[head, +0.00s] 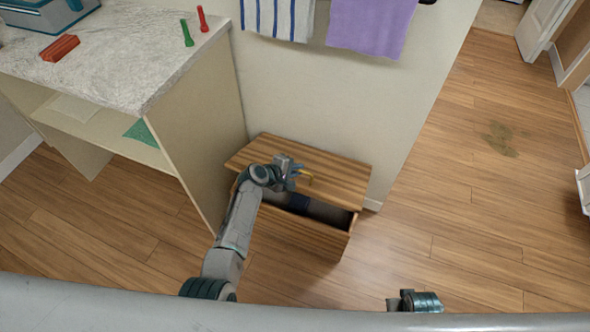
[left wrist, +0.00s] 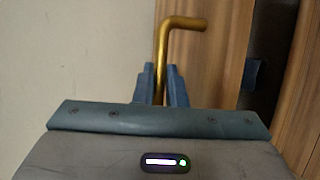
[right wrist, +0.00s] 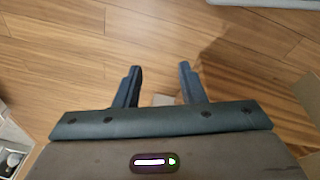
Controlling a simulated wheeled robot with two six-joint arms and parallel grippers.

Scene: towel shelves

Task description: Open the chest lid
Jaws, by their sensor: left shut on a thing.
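The wooden chest (head: 300,233) stands on the floor against the wall. Its striped wooden lid (head: 335,178) is raised at the front, with a dark gap below it. A dark blue thing (head: 299,203) shows inside the gap and also in the left wrist view (left wrist: 254,74). My left gripper (head: 299,173) is at the lid's front part. In the left wrist view, its fingers (left wrist: 162,82) are shut on the bent brass handle (left wrist: 183,23). My right gripper (right wrist: 158,82) is open and empty above the floor, away from the chest.
A marble-topped shelf unit (head: 140,55) stands left of the chest, with a red block (head: 60,48), green bottle (head: 187,33) and red bottle (head: 202,19) on top. Striped (head: 279,18) and purple (head: 370,25) towels hang above.

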